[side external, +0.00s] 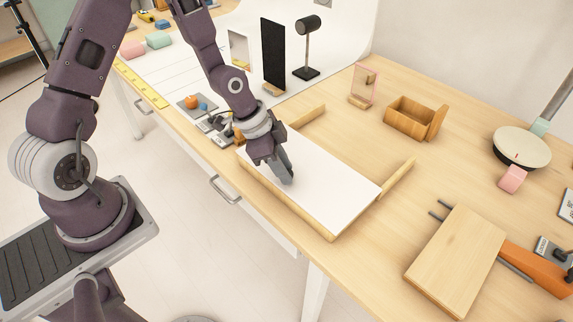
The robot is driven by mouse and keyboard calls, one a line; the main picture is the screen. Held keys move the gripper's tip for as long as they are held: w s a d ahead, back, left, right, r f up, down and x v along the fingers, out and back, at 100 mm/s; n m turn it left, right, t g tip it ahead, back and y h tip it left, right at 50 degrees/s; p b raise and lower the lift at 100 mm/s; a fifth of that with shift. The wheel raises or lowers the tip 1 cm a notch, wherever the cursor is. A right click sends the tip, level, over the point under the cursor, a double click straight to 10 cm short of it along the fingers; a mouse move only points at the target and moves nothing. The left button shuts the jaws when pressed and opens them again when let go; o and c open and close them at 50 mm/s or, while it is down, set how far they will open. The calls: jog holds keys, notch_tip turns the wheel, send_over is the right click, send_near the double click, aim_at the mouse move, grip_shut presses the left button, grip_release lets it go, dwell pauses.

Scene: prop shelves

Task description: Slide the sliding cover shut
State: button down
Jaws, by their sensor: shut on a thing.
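The sliding cover (335,185) looks like a flat white panel. It lies in a low pale-wood frame (300,215) on the table, with wooden rails (398,179) reaching past its far edge. My gripper (288,180) points down onto the left part of the panel and is shut on it. The part between the fingers is hidden by the fingers, so I cannot tell its shape.
Behind the frame stand an open wooden box (412,118), a small pink-framed panel (363,86), a black panel (272,52) and a black lamp-like stand (307,50). A wooden block (455,262) lies at the front right. Table between is clear.

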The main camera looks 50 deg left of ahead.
jog(key=shift+s, duration=0.3)
jog(key=c, duration=1.1)
grip_release()
jog(key=shift+c, duration=0.2)
jog(key=shift+a+r, duration=0.1)
jog(key=shift+r, duration=0.15)
jog(key=v, duration=0.6)
jog(key=shift+r, duration=0.25)
